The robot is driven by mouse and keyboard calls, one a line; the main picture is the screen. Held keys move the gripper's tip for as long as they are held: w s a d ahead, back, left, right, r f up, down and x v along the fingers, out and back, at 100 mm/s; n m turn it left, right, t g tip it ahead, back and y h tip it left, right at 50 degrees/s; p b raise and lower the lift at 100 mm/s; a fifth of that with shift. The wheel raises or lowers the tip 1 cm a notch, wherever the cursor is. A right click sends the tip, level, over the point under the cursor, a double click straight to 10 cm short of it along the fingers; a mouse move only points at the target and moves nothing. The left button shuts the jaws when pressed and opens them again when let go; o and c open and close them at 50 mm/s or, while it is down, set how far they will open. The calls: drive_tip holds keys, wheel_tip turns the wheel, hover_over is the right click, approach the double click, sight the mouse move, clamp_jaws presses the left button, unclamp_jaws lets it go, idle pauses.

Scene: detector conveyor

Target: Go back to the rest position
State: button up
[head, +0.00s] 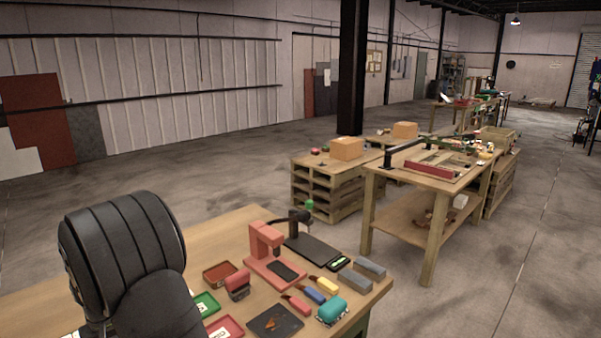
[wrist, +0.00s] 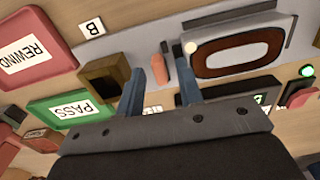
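My gripper (wrist: 157,80) shows in the wrist view with its two blue-grey fingers spread apart. A small pinkish rounded piece (wrist: 157,70) shows in the gap between them, apart from both fingers as far as I can see. It seems to lie on the surface beyond, not in my grip. The gripper is not visible in the head view. To the right of the fingers is a conveyor-like unit (wrist: 238,50) with a brown oval loop around a pale centre.
In the wrist view, a red REWIND tray (wrist: 62,58), a green PASS tray (wrist: 42,108) and a brown open box (wrist: 105,78) lie left of the fingers. A green light (wrist: 307,70) glows at right.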

wheel_tip(320, 180, up, 18)
wheel_tip(320, 180, down, 18)
drive_tip(key=shift+r, duration=0.2)
drive_tip(key=shift+f, duration=0.3)
drive_tip(key=n, duration=0.6)
drive_tip(key=shift+w+r+n, duration=0.1)
drive_tip(key=shift+n, duration=0.2)
wheel_tip(320, 180, up, 12)
drive_tip(key=shift+r, duration=0.25)
